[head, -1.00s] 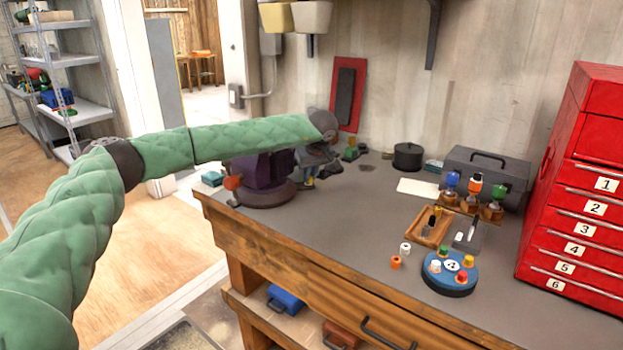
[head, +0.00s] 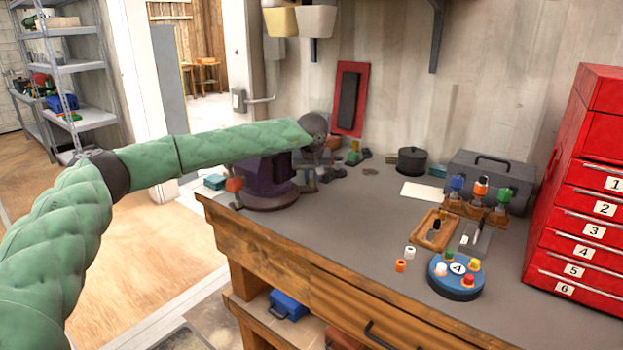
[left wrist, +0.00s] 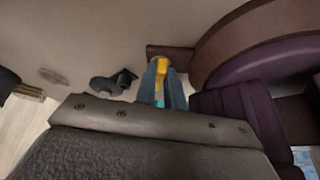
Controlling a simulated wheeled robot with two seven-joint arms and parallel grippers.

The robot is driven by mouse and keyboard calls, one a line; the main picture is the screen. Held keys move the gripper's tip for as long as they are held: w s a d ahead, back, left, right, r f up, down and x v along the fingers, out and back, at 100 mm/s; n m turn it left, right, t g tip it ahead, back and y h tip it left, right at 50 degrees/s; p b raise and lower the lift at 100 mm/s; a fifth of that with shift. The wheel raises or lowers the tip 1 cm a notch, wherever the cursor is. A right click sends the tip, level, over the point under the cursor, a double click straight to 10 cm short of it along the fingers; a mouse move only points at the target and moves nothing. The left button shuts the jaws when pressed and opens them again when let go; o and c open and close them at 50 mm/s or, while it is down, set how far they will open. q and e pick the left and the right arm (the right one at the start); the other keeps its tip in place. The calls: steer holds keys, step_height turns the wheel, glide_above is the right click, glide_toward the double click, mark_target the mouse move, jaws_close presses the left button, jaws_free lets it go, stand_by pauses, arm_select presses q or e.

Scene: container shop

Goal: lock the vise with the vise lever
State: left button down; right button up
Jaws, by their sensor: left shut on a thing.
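The purple vise (head: 266,178) stands on its round base at the workbench's far left corner, with an orange-red part on its left side. In the left wrist view its purple body (left wrist: 240,112) fills the right. In the left wrist view the gripper (left wrist: 161,85) is shut at a dark brown bar (left wrist: 154,51) beside the vise, which appears to be the vise lever. A yellow piece shows between the fingers. My right gripper is out of view.
On the workbench (head: 365,225) stand a black pot (head: 412,160), a grey toolbox (head: 492,176), a bottle rack (head: 476,207), a wooden tray (head: 434,229) and a blue round holder (head: 456,284). A red drawer cabinet (head: 577,205) closes off the right. The bench's middle front is clear.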

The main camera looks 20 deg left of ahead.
arm_select(q)
steer(key=shift+r, duration=0.15)
steer(key=c, duration=1.5)
jaws_free()
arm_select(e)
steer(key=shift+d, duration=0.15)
